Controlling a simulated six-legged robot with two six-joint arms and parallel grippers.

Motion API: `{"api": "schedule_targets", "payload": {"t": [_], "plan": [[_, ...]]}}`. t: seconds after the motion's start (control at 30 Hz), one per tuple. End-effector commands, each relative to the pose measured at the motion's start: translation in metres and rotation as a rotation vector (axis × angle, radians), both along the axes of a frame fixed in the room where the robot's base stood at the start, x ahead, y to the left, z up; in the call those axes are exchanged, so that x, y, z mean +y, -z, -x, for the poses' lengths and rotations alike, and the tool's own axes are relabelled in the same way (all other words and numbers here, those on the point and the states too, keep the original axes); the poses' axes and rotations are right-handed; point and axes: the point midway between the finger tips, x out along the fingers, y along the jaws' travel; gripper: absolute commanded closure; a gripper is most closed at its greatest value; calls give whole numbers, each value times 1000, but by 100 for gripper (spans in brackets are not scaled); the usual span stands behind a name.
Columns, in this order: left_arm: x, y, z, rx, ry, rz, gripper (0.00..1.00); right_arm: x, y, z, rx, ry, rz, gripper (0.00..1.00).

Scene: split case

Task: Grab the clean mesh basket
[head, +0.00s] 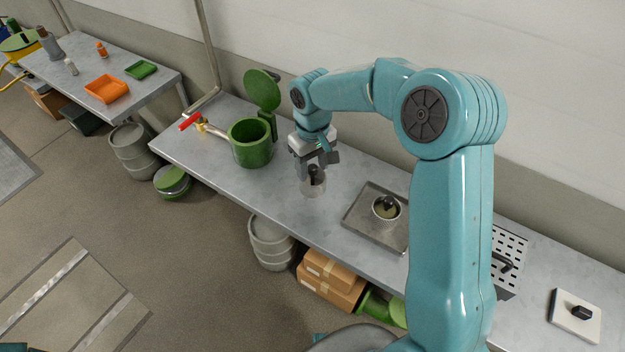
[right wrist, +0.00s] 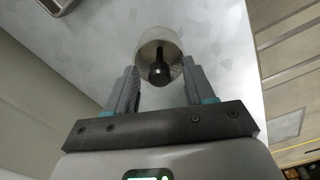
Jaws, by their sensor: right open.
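A small round mesh basket (head: 313,188) with a black upright handle stands on the metal bench. It looks pale and clean. In the right wrist view the basket (right wrist: 160,38) shows just beyond the fingertips, with its dark handle pointing between them. My right gripper (head: 319,161) is open and empty, pointing down close above the basket; the fingers (right wrist: 161,76) lie to either side of the handle's line, and I see no contact. A second round container (head: 377,212) with olive-coloured contents and a black handle sits on a metal tray (head: 362,222). My left gripper is not in view.
A green pot (head: 249,151) with a raised lid (head: 262,90) and a red-handled valve (head: 190,121) stand left of the gripper. A perforated metal box (head: 508,255) and a white plate with a black knob (head: 576,330) are at right. Bare bench (head: 275,196) surrounds the basket.

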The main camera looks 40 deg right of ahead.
Motion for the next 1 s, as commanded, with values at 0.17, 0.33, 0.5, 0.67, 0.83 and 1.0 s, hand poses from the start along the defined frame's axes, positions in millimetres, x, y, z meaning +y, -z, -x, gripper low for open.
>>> {"api": "schedule_targets", "payload": {"t": [0.17,0.33,0.5,0.67,0.83,1.0], "plan": [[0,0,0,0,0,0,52,0,0,0,0,0,0,63],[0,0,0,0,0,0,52,0,0,0,1,0,0,100],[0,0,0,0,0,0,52,0,-1,0,0,0,0,100],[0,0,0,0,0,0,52,0,-5,0,0,-1,0,100],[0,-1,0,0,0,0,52,0,-25,-1,-5,-1,0,100],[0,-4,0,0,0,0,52,0,-69,-1,-7,0,1,100]]}}
